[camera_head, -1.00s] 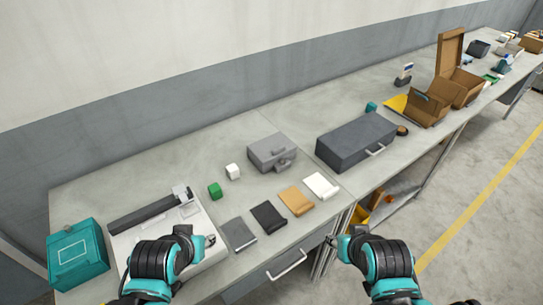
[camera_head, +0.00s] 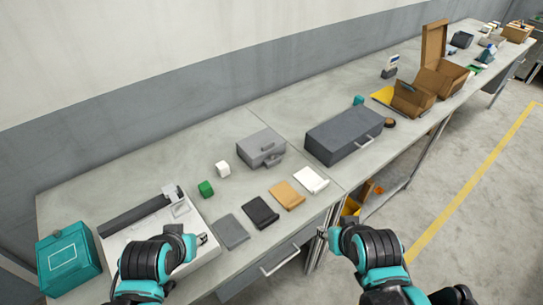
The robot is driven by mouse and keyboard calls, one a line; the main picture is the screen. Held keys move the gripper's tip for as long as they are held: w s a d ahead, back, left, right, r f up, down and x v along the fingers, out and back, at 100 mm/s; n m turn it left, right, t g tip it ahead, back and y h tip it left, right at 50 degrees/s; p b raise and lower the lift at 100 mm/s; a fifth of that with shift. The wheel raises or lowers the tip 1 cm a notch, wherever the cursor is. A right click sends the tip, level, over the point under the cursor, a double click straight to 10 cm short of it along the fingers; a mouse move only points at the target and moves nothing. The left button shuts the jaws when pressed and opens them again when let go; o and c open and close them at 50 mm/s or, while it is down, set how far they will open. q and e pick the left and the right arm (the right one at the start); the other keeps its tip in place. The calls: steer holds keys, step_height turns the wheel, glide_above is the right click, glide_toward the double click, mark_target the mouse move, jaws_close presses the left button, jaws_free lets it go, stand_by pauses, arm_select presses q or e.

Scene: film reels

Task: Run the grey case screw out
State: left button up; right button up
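A light grey case (camera_head: 261,147) with a handle at its front stands towards the back of the workbench. A larger dark grey case (camera_head: 343,135) with a light handle lies to its right. I cannot make out a screw on either one. My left gripper (camera_head: 203,239) is over the front of the bench, by the right edge of a white tray-like unit (camera_head: 198,253), apart from both cases. My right gripper (camera_head: 322,233) is in front of the bench's front edge, apart from both cases. Both grippers' fingertips are too small to judge their opening.
A teal box (camera_head: 68,258) stands at the left end. Green (camera_head: 206,188) and white (camera_head: 223,169) blocks sit left of the light grey case. Flat grey (camera_head: 231,232), black (camera_head: 261,213), tan (camera_head: 287,195) and white (camera_head: 311,180) items line the front. An open cardboard box (camera_head: 441,78) stands farther right.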

steer(key=shift+c, duration=0.2)
steer(key=w+a+f+m+t+y+b, duration=0.1)
steer(key=w+a+m, duration=0.2)
steer(key=w+m, duration=0.5)
steer(key=w+a+m+t+y+b, duration=0.1)
steer(key=w+a+m+y, duration=0.15)
steer(key=w+m, duration=0.6)
steer(key=m+t+b, duration=0.2)
steer(key=m+t, duration=0.1)
steer(key=m, duration=1.2)
glide_toward(273, 158)
steer(key=shift+w+d+f+y, duration=0.15)
steer(key=shift+d+f+y, duration=0.1)
steer(key=shift+y, duration=0.2)
steer(key=shift+w+a+f+m+t+b, duration=0.2)
steer(key=shift+w+f+m+t+b, duration=0.1)
steer(key=shift+w+f+m+b, duration=0.15)
steer(key=b+x, duration=0.1)
steer(key=x, duration=0.5)
steer(key=shift+w+a+b, duration=0.15)
steer(key=shift+w+b, duration=0.2)
steer(key=shift+w, duration=0.05)
